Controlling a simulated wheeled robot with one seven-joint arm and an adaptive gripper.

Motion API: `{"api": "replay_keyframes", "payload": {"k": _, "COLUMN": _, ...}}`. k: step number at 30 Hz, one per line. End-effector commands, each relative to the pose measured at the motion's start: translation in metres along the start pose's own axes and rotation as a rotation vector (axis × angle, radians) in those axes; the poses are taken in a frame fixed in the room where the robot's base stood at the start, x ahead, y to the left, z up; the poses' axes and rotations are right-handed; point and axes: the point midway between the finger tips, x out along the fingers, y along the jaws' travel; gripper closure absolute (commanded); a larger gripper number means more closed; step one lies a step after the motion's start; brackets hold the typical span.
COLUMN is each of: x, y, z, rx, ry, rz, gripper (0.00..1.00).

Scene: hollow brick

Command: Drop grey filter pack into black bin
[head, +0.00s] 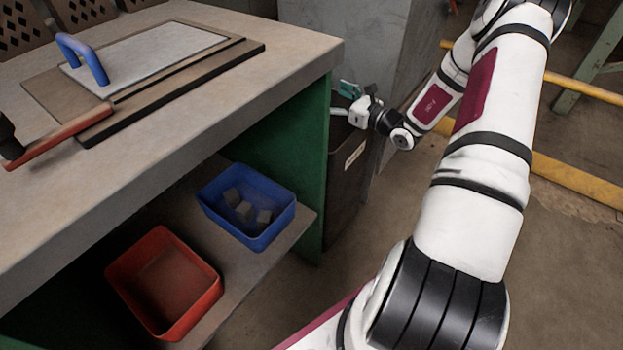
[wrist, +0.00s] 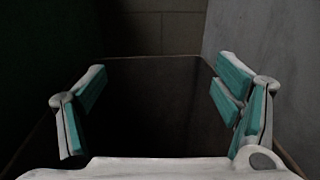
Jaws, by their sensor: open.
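The black bin (head: 345,185) stands on the floor beyond the bench's green end panel, with a pale label on its side. My gripper (head: 346,100) is at the bin's top. In the wrist view my gripper (wrist: 162,90) has its teal-padded fingers spread wide, with nothing between them. The bin's opening (wrist: 150,80) lies in front of and below the fingers. Its inside is too dark to make out any contents. I cannot pick out a grey filter pack for certain; several small grey blocks (head: 241,207) lie in the blue bin (head: 270,232).
The bench (head: 290,65) holds a board (head: 150,55) with a blue handle and a red-handled tool (head: 55,138). A red bin (head: 165,285), seemingly empty, sits on the lower shelf beside the blue bin. A grey cabinet (head: 385,45) stands close behind the black bin. Floor at right is open.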

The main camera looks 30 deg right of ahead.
Motion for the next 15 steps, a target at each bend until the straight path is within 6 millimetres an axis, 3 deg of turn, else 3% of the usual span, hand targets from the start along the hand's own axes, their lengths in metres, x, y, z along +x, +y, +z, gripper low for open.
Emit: {"api": "replay_keyframes", "payload": {"k": 15, "x": -0.094, "y": -0.001, "z": 0.001, "rx": -0.001, "ry": -0.002, "rz": -0.003, "gripper": 0.17}}
